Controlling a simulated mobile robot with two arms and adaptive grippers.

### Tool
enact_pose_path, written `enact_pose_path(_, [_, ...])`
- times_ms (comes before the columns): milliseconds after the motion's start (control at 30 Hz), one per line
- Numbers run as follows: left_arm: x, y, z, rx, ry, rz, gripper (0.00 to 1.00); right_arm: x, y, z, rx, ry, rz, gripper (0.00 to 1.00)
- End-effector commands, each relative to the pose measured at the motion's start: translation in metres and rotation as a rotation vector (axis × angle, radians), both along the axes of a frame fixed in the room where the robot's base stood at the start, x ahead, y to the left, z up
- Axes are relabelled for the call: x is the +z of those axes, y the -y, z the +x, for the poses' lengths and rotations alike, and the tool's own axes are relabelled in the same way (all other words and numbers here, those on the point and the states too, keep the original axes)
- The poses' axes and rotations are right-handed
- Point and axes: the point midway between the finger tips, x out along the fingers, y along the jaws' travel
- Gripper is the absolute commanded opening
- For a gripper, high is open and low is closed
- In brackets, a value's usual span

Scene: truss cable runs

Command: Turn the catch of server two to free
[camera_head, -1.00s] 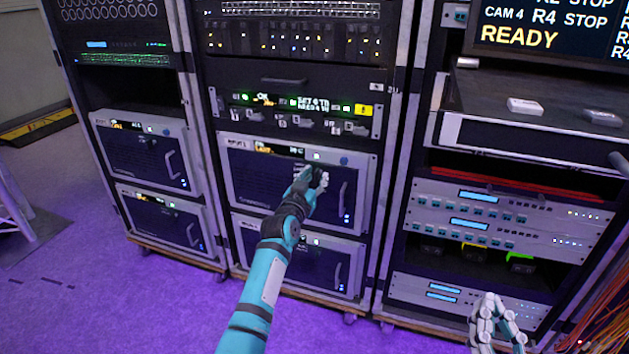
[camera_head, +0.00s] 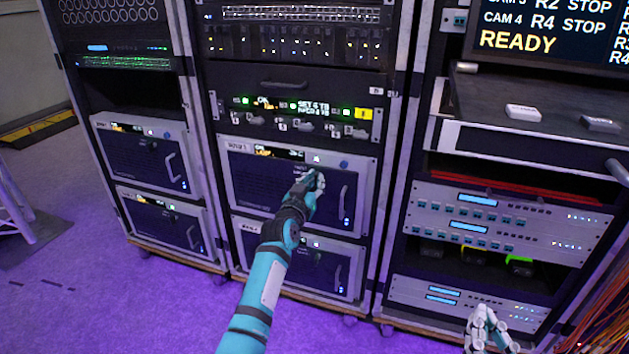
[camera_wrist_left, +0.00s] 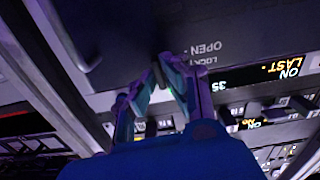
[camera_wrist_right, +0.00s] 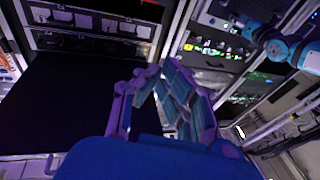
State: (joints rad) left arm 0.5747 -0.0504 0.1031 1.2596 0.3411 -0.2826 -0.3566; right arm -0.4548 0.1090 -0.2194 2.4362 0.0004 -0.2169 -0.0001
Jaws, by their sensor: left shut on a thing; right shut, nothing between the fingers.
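The upper server (camera_head: 255,180) in the middle rack has a grey frame, a dark front, a handle on the right and a small lit display (camera_head: 280,153). Its number is too small to read surely. My left gripper (camera_head: 317,180) is at its front, below the display. In the left wrist view my left gripper (camera_wrist_left: 162,68) is shut on the catch, which its fingers mostly hide. The words LOCK and OPEN are printed beside it on the panel (camera_wrist_left: 220,25). How far the catch is turned cannot be told. My right gripper (camera_head: 486,318) is shut and empty at lower right.
A second server (camera_head: 290,262) sits directly below, partly behind my left arm. The left rack holds two similar servers (camera_head: 140,158). The right rack has a shelf (camera_head: 540,135) and patch units (camera_head: 500,215). Purple floor (camera_head: 120,310) is clear in front.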

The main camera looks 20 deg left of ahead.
Motion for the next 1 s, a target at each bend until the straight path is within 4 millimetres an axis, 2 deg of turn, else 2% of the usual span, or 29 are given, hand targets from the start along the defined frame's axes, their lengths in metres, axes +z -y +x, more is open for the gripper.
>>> enact_pose_path(267, [0.002,-0.001,0.0,0.001,-0.009,-0.2,0.0,-0.061,0.012,-0.006,-0.023,-0.36,-0.094,0.0])
enact_pose_path(500, [0.001,-0.002,0.0,0.001,-0.017,-0.428,0.0,-0.112,0.026,-0.032,-0.042,-0.667,-0.167,0.0])
enact_pose_path(700, [0.0,-0.002,0.0,0.001,-0.023,-0.619,0.0,-0.138,0.036,-0.056,-0.054,-0.842,-0.206,0.0])
enact_pose_path(1000, [-0.001,-0.003,0.0,0.001,-0.032,-0.905,0.0,-0.157,0.045,-0.082,-0.063,-1.0,-0.241,0.0])
